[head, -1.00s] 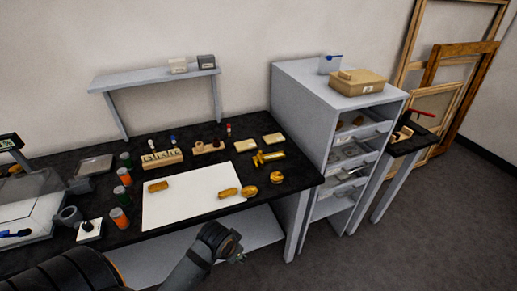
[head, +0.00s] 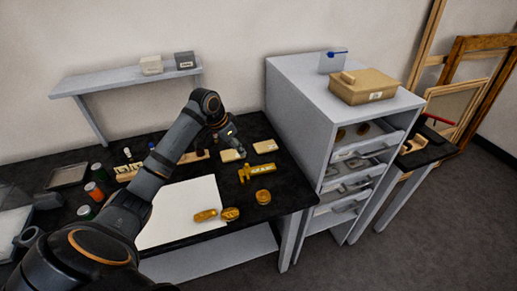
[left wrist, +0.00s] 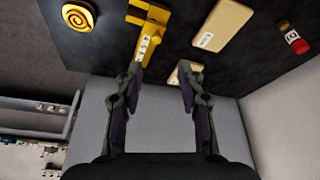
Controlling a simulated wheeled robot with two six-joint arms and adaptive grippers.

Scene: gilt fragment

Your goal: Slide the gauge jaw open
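The brass-yellow gauge (head: 257,171) lies on the black bench top, right of the white sheet. In the left wrist view the gauge (left wrist: 150,38) runs down from the top edge, with dark marks on its beam and jaws jutting left near the top. Its lower end is close to the left-hand fingertip; I cannot tell whether they touch. I cannot tell how far the jaw stands open. My left gripper (left wrist: 160,78) is open and empty, its fingers well apart. In the head view the left gripper (head: 240,150) hangs over the bench behind the gauge. My right gripper is not in view.
Two pale blocks (head: 265,146) lie behind the gauge, one partly under my gripper. A round gilt piece (head: 263,197) lies in front, and gilt fragments (head: 205,215) lie on the white sheet (head: 180,228). A grey drawer cabinet (head: 300,130) stands close on the right.

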